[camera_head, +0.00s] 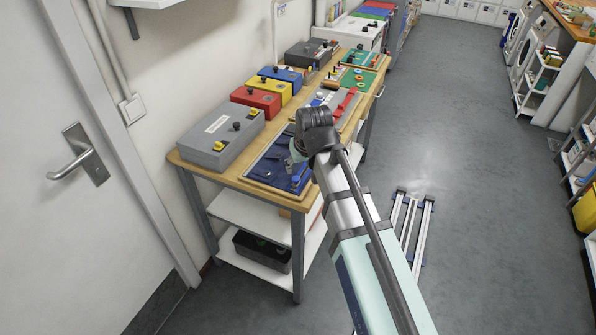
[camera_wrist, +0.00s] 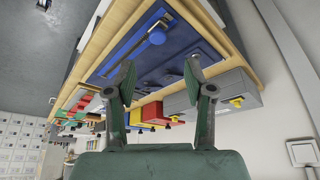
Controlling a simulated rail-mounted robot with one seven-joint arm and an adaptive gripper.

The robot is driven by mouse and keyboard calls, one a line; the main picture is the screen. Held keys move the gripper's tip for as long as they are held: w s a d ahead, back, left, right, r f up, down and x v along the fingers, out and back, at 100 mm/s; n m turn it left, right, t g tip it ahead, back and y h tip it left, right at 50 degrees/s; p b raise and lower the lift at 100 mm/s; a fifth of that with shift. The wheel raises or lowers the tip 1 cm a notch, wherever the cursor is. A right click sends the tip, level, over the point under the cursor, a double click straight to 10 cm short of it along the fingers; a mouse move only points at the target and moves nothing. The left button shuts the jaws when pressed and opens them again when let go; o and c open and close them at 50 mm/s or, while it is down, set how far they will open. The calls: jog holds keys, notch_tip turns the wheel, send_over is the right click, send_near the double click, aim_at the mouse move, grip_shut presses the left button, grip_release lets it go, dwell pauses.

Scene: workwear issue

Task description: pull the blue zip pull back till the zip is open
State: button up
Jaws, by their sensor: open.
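A board with dark navy cloth (camera_head: 268,172) lies at the near end of the wooden bench. In the wrist view the navy cloth (camera_wrist: 190,45) fills the space beyond my fingertips. In the head view a small blue part (camera_head: 297,182) shows beside my gripper. My gripper (camera_head: 297,151) is over the board; in the wrist view its fingers (camera_wrist: 161,82) are apart with nothing between them. The zip's teeth are too small to make out.
A grey box (camera_head: 218,140) with yellow and black knobs stands behind the board. Red (camera_head: 257,102), yellow (camera_head: 273,90) and blue boxes (camera_head: 281,76) follow along the bench. More boards (camera_head: 333,97) lie farther along. A black bin (camera_head: 262,251) sits on the lower shelf.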

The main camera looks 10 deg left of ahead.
jog(key=shift+v, duration=1.3)
jog(key=s+d+f+m+g+h, duration=0.2)
jog(key=s+d+f+m, duration=0.1)
jog(key=d+f, duration=1.45)
jog(key=s+d+f+m+g, duration=0.1)
jog(key=s+d+f+m, duration=0.1)
jog(key=s+d+f, duration=0.4)
jog(key=s+d+f+m+g, duration=0.1)
jog(key=s+d+f, duration=0.2)
jog(key=d+f, duration=0.35)
jog(key=s+f+g, duration=0.2)
jog(key=s+f, duration=0.4)
jog(key=s, duration=0.4)
jog(key=s+a+f+g, duration=0.1)
jog(key=s+f+g, duration=0.1)
jog(key=s+f, duration=0.5)
jog(key=s+f+g, duration=0.2)
jog(key=s+f, duration=0.5)
jog(key=s, duration=0.5)
jog(key=shift+s+a+g, duration=0.3)
jog(key=shift+s+a, duration=0.05)
jog(key=shift+a, duration=0.05)
jog(key=shift+f, duration=0.1)
